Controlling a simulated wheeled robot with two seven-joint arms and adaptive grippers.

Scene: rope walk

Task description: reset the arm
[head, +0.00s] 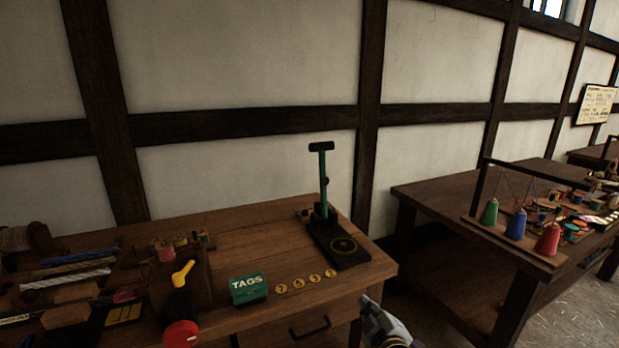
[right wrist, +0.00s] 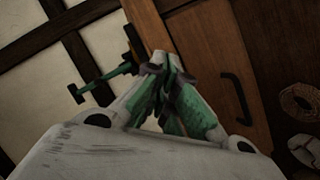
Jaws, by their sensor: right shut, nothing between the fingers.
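A press-like tool with a black base (head: 337,243) and a gold ring on it stands at the right end of the wooden table. Its green arm (head: 323,175) points upright, with a black crossbar handle (head: 321,147) on top. In the right wrist view the green arm (right wrist: 107,78) shows at upper left, beyond the fingers. My right gripper (head: 368,304) is at the bottom of the head view, in front of the table's right corner and apart from the tool. Its fingers (right wrist: 165,68) are shut and empty. My left gripper is out of view.
On the table are a green TAGS box (head: 248,288), several yellow discs (head: 297,283), a yellow-handled device (head: 183,273), a red knob (head: 181,334) and rope pieces (head: 66,281). A second table at right holds coloured cones (head: 515,224). A gap separates the tables.

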